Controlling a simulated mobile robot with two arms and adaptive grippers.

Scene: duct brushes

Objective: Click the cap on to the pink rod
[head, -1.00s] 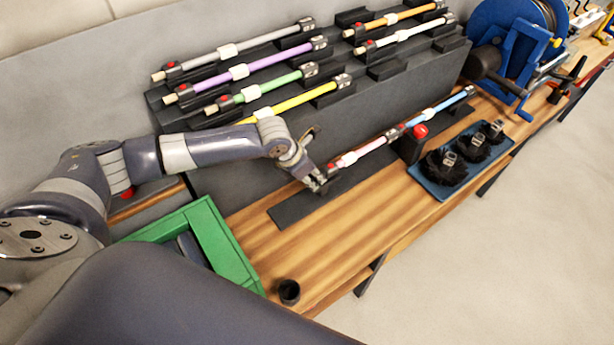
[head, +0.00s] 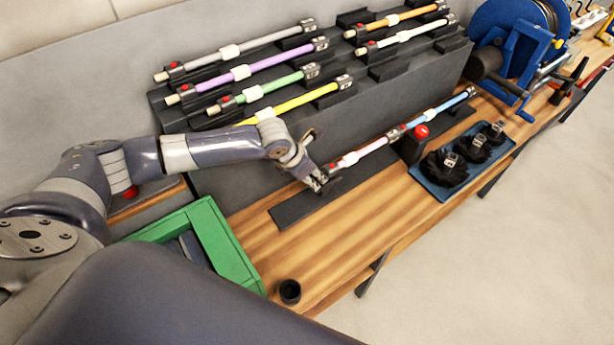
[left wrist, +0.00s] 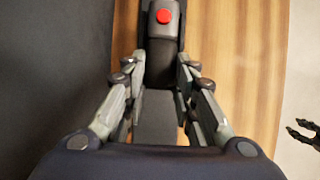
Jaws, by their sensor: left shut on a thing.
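The pink rod (head: 363,152) lies in a low dark holder on the bench, with a white sleeve and its near end close to my left gripper. My left gripper (head: 322,182) is at that near end, shut on a dark piece that I take for the cap (head: 333,170). In the left wrist view the dark cap (left wrist: 160,62) sits between the two fingers (left wrist: 158,95). It hides the pink rod there, so I cannot tell how far it is seated. A dark pronged shape (left wrist: 305,132) at that view's right edge may be my right gripper.
A stop with a red button (head: 421,131) stands beside the rod, with a blue rod (head: 448,104) beyond. A rack (head: 240,165) of coloured rods rises behind. A blue brush tray (head: 437,187), a green bin (head: 222,243) and a dark cup (head: 289,291) are around. The front bench is mostly clear.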

